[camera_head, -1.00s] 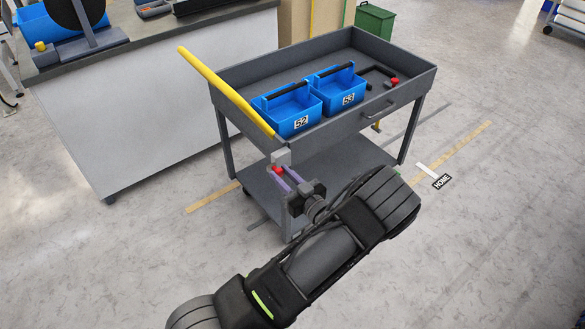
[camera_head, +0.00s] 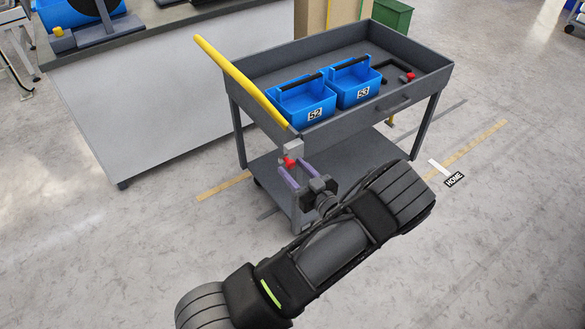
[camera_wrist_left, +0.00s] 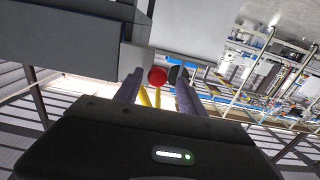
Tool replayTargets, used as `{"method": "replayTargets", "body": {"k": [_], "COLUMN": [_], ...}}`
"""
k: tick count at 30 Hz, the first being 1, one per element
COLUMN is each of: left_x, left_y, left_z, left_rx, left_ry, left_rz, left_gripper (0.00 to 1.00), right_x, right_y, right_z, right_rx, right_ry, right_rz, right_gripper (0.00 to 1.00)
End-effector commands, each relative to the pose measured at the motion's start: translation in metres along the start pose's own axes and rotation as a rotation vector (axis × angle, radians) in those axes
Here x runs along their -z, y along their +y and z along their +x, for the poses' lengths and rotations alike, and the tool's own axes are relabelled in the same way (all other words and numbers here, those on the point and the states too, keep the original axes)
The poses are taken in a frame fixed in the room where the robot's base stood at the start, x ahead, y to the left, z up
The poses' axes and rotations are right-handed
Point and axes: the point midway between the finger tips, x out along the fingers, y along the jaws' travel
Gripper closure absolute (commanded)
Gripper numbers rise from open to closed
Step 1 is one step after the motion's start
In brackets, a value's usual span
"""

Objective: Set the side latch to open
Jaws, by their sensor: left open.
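The side latch shows as a red knob (camera_head: 289,163) under a small grey block (camera_head: 293,147) at the cart's near corner, below the yellow handle. In the left wrist view the red knob (camera_wrist_left: 157,76) appears between the two purple fingers, beside the grey block (camera_wrist_left: 136,58). My left gripper (camera_head: 296,172) is open, its fingertips close to the knob, one on each side in the picture. I cannot tell whether they touch it. The latch's setting cannot be read. My right gripper is not in view.
The grey cart (camera_head: 437,72) carries two blue bins, 52 (camera_head: 302,115) and 53 (camera_head: 350,95), and has a yellow push handle (camera_head: 232,72). A workbench (camera_head: 150,120) stands behind at left. The floor in front of and right of the cart is clear.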

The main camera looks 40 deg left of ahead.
Motion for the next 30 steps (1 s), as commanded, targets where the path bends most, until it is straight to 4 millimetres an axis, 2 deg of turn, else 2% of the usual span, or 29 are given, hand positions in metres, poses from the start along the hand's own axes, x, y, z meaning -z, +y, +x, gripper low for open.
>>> {"method": "replayTargets", "body": {"k": [9,13,30], "left_x": [-0.001,0.000,0.000], "left_y": [0.000,-0.001,-0.001], "left_z": [-0.050,-0.065,-0.069], "left_rx": [-0.001,0.001,0.002], "left_ry": [0.000,0.001,0.001], "left_rz": [0.000,0.001,0.001], "left_gripper": [0.53,0.53,0.53], "right_x": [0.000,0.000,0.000], "right_y": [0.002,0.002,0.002], "right_z": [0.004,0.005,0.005], "right_rx": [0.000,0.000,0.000], "right_ry": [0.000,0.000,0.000], "right_rz": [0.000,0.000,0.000], "right_gripper": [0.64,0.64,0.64]}}
